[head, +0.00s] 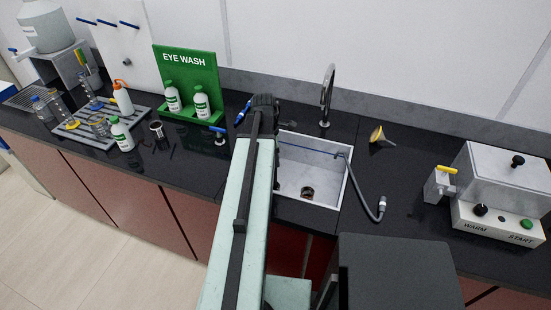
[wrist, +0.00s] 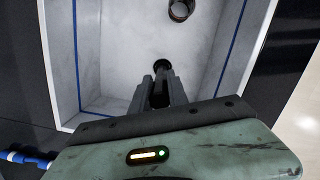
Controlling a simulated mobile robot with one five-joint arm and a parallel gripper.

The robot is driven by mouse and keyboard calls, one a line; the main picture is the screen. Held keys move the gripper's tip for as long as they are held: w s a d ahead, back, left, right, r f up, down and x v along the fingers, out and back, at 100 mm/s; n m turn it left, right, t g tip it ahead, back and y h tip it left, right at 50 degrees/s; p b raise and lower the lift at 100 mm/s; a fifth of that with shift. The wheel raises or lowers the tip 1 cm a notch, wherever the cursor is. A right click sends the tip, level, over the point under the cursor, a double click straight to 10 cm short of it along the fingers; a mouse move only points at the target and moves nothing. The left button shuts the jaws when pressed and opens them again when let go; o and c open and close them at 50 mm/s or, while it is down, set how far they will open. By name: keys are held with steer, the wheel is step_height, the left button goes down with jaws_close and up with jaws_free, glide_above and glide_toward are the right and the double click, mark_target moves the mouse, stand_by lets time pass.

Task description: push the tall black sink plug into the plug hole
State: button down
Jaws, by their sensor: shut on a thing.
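In the wrist view, my gripper (wrist: 161,84) reaches over the white sink (wrist: 115,45) with its fingers close together. A black round-topped piece, which looks like the sink plug (wrist: 161,66), shows at the fingertips, and the fingers are shut on it. Its lower part and its height above the sink floor cannot be told. A round metal-rimmed piece with a dark inside (wrist: 181,10) lies beyond the fingertips, slightly right and apart from the plug. It also shows on the sink floor in the head view (head: 307,193); it may be the plug hole. My arm hides the gripper there.
A tall tap (head: 327,95) stands behind the sink. Bottles and a green eye-wash stand (head: 188,70) are on the left.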

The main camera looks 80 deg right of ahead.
steer(key=shift+f+b, duration=0.3)
steer(key=shift+f, duration=0.1)
steer(key=c, duration=1.2)
jaws_free()
steer(key=shift+r, duration=0.1)
steer(key=r+p, duration=0.5)
steer(key=w+r+p, duration=0.1)
steer(key=r+p, duration=0.1)
steer(key=p, duration=0.1)
steer(key=shift+w+a+r, duration=0.1)
steer(key=shift+a+r, duration=0.05)
steer(key=shift+r, duration=0.25)
steer(key=shift+f, duration=0.1)
